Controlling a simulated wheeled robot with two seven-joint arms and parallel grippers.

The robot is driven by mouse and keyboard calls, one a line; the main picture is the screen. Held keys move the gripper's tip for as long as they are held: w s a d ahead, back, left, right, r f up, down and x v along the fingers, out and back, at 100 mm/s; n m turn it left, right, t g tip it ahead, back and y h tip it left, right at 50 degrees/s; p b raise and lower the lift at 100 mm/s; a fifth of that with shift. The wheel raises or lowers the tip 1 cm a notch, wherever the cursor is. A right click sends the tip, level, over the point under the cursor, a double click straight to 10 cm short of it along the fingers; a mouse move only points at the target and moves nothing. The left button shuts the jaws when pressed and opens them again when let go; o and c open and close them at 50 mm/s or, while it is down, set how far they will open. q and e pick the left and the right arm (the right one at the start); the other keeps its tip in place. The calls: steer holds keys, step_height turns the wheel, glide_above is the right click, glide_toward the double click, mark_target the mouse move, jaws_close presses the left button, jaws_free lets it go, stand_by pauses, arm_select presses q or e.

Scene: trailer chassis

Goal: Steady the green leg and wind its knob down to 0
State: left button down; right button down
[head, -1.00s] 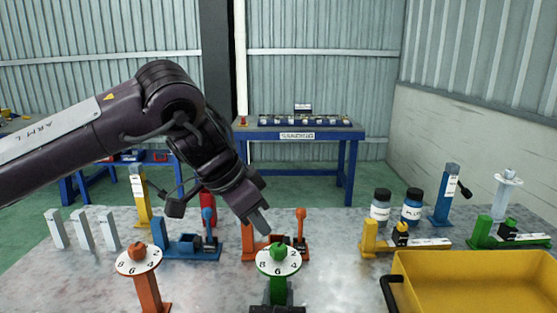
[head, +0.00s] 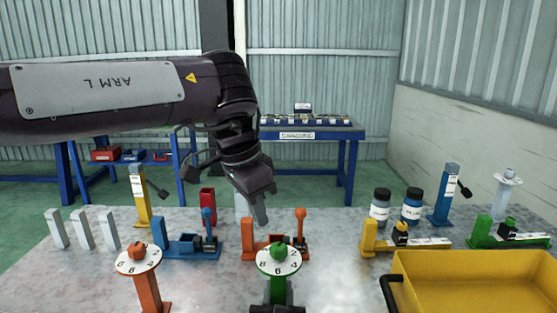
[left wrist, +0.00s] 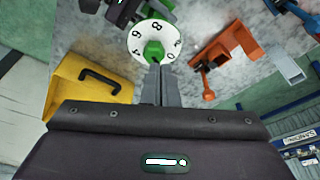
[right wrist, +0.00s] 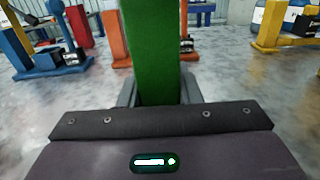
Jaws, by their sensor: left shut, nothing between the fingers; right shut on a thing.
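The green leg (head: 279,290) stands upright on the table, with a white numbered dial (head: 265,266) and a green knob (head: 279,250) on top. In the left wrist view the knob (left wrist: 153,50) sits in the dial's middle; I cannot tell which number it points to. My right gripper (right wrist: 158,95) is shut on the green post, low at the bottom of the head view, partly hidden. My left gripper (head: 261,220) is shut and empty. Its fingertips are above the knob and slightly left of it in the head view, apart from it.
An orange leg with a dial (head: 138,262) stands to the left. Orange (head: 275,246) and blue (head: 190,245) fixtures sit behind. A yellow bin (head: 480,285) lies to the right. White blocks (head: 82,230) stand at far left; bottles (head: 411,206) stand at back right.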

arm_select(q)
steer(key=shift+s+a+x, duration=0.15)
steer(key=shift+a+x, duration=0.1)
steer(key=shift+x, duration=0.85)
steer(key=shift+s+a+x, duration=0.1)
steer(key=shift+a+x, duration=0.1)
steer(key=shift+x, duration=0.95)
steer(key=shift+s+a+x, duration=0.15)
steer(key=shift+a+x, duration=0.1)
steer(key=shift+x, duration=0.85)
steer(key=shift+w+d+f, duration=0.1)
steer(key=shift+d+f, duration=0.05)
steer(key=shift+d, duration=0.25)
steer(key=shift+s+d, duration=0.35)
steer(key=shift+s, duration=0.15)
steer(key=shift+s, duration=0.2)
steer(key=shift+s+a, duration=0.1)
steer(key=shift+a, duration=0.2)
steer(key=d+v, duration=0.1)
steer(key=v, duration=0.4)
steer(key=shift+w+r, duration=0.3)
steer(key=shift+r, duration=0.3)
